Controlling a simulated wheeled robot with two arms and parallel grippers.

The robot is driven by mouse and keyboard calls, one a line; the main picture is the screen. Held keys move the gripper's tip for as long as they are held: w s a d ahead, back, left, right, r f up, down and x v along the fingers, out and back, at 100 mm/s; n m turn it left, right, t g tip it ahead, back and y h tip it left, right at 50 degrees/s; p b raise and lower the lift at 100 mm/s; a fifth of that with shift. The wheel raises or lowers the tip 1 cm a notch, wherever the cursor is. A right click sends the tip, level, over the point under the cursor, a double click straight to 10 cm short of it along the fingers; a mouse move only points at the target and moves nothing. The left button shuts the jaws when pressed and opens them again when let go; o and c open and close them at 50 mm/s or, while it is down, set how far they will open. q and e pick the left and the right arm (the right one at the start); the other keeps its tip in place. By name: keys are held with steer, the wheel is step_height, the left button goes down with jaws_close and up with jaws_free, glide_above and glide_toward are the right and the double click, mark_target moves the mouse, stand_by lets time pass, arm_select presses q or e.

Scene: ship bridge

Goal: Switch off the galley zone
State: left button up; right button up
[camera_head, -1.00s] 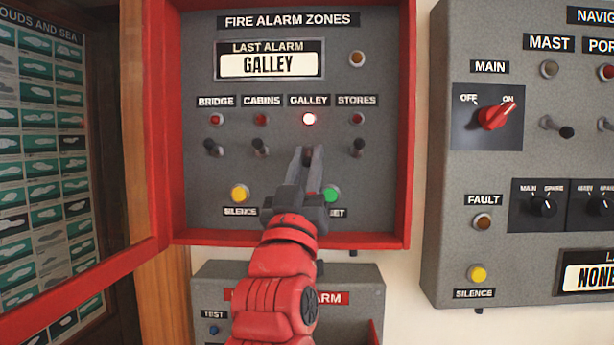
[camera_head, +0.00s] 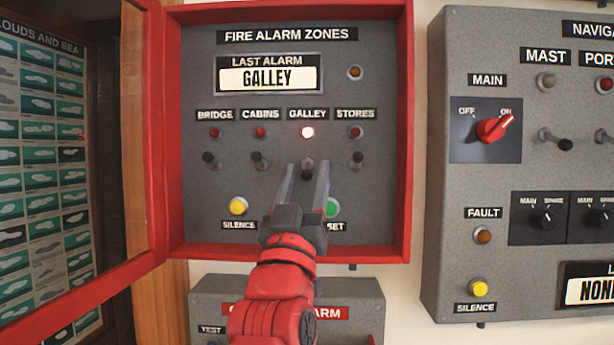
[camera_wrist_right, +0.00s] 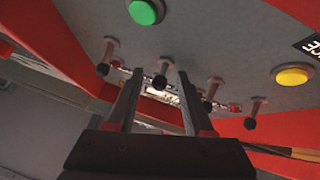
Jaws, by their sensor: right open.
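The fire alarm panel (camera_head: 286,90) stands in a red-framed box. In the right wrist view the galley toggle (camera_wrist_right: 160,82) shows between the spread fingers; contact cannot be told. My left gripper is out of view.
A yellow silence button (camera_head: 238,206) and a green reset button (camera_head: 332,207), partly behind my gripper, sit below the toggles. The open red door (camera_head: 150,130) is on the left. A grey navigation panel (camera_head: 470,190) is on the right; another box (camera_head: 205,300) is below.

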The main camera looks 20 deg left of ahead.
steer(key=b+v, duration=0.1)
steer(key=v, duration=1.5)
steer(key=shift+s+f+b, duration=0.2)
steer(key=shift+s+b, duration=0.1)
steer(key=shift+b, duration=0.05)
